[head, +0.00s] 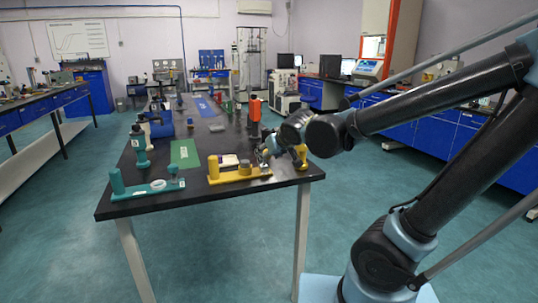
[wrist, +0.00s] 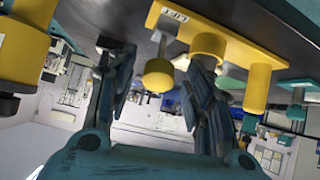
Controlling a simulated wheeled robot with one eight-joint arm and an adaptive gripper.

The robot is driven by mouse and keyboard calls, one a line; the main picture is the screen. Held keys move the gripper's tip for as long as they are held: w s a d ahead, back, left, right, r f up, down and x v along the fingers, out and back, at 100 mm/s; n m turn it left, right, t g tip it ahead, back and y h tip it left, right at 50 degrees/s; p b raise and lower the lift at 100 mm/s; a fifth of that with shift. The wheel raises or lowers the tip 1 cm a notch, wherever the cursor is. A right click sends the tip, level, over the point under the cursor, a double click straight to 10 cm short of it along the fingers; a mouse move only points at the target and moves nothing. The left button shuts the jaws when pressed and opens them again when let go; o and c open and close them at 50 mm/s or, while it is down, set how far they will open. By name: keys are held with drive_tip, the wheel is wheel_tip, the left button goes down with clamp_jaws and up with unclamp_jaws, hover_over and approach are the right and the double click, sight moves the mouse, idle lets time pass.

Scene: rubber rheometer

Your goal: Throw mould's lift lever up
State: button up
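The yellow mould (head: 228,177) lies on the near part of the dark table, with a grey round piece on it. In the wrist view its yellow plate (wrist: 222,38) fills the upper right and bears a small white label, seen upside down. A yellow round knob on a dark stem, seemingly the lift lever (wrist: 158,76), hangs below the label in that view. My gripper (wrist: 157,62) is open, its two dark fingers on either side of the knob, with gaps visible. In the head view my gripper (head: 268,152) is at the mould's right end, where the lever is hidden.
A green mould (head: 145,187) lies left of the yellow one. A yellow post-like object (head: 301,155) stands close on the right and also fills the wrist view's left edge (wrist: 22,55). A green mat (head: 185,153) and an orange-red device (head: 254,108) are farther back.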

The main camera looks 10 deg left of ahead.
drive_tip(key=shift+r, duration=0.15)
drive_tip(key=v, duration=1.1)
drive_tip(key=shift+s+d+r, duration=0.15)
drive_tip(key=shift+d+r, duration=0.05)
drive_tip(key=shift+d, duration=0.05)
idle(0.3)
drive_tip(key=w+d+f+m+h, duration=0.25)
drive_tip(key=d+f, duration=0.35)
drive_tip(key=d, duration=0.4)
drive_tip(key=s+d+f+m+g+h, duration=0.1)
drive_tip(key=s+d+f+m+g, duration=0.1)
drive_tip(key=s+d+f, duration=0.3)
drive_tip(key=s+d+f+m+g+h, duration=0.2)
drive_tip(key=s+d+f+m+g, duration=0.1)
drive_tip(key=d+f, duration=0.7)
drive_tip(key=s+d+g, duration=0.1)
drive_tip(key=s+d, duration=0.1)
drive_tip(key=d, duration=0.1)
drive_tip(key=shift+s+g, duration=0.3)
drive_tip(key=shift+s, duration=0.05)
